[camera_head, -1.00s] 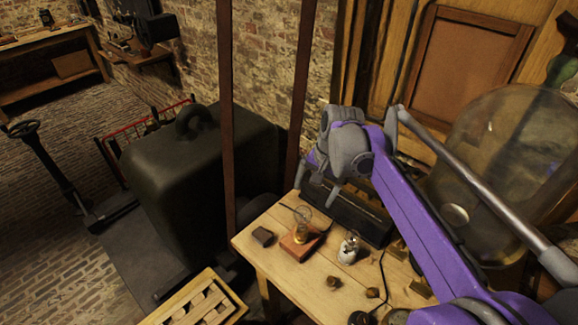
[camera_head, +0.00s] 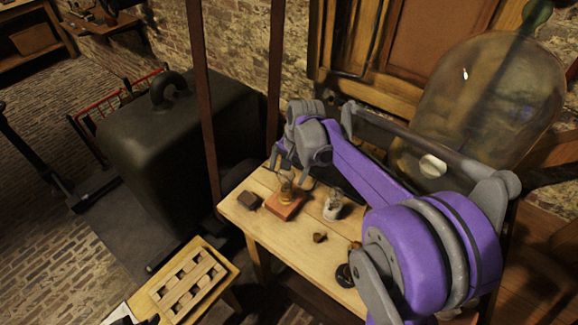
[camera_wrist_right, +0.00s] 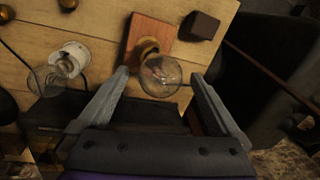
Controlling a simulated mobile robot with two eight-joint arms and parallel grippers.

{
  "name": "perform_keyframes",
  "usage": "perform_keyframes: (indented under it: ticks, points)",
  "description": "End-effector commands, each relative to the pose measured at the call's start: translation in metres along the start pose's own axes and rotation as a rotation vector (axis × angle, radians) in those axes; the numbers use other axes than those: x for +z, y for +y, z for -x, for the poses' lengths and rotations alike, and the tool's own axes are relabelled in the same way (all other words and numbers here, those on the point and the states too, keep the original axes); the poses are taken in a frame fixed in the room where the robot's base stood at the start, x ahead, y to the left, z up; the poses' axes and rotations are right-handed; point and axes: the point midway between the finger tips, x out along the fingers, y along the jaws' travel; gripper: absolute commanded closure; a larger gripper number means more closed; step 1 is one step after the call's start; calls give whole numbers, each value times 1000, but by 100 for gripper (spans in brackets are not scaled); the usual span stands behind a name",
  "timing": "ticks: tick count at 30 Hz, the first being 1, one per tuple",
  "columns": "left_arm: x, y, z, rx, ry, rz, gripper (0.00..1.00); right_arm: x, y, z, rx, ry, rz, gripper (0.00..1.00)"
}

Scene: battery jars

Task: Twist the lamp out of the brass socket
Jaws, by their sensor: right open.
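The clear glass lamp (camera_head: 286,183) stands in the brass socket (camera_wrist_right: 147,46), which is fixed on a red-brown wooden block (camera_head: 285,207) on the workbench. In the right wrist view the lamp's round bulb (camera_wrist_right: 160,77) lies between the fingertips of my right gripper (camera_wrist_right: 158,78), with a gap on each side. The gripper is open and holds nothing. In the head view my right gripper (camera_head: 290,168) is just above and behind the lamp. The bulb partly hides the socket in the wrist view. My left gripper is not in view.
A second glass lamp with a white base (camera_head: 333,205) stands right of the block. A small dark block (camera_head: 249,200) lies to its left. A small brass piece (camera_head: 319,237) lies nearer the front. A large glass jar (camera_head: 490,110) stands behind my right arm.

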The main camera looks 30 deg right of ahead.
Motion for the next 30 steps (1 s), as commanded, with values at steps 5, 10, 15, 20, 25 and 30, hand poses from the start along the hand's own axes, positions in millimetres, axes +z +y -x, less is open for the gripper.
perform_keyframes:
  ticks: [5, 10, 15, 20, 25, 30]
  points:
    - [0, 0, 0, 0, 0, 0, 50, 0, 0, 0, 0, 0, 0, 0]
    - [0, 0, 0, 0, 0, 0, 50, 0, 0, 0, 0, 0, 0, 20]
    - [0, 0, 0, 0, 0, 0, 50, 0, 0, 0, 0, 0, 0, 50]
    - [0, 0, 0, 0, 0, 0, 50, 0, 0, 0, 0, 0, 0, 79]
    - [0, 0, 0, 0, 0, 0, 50, 0, 0, 0, 0, 0, 1, 100]
    - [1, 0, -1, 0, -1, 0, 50, -1, 0, 0, 0, -24, 114, 100]
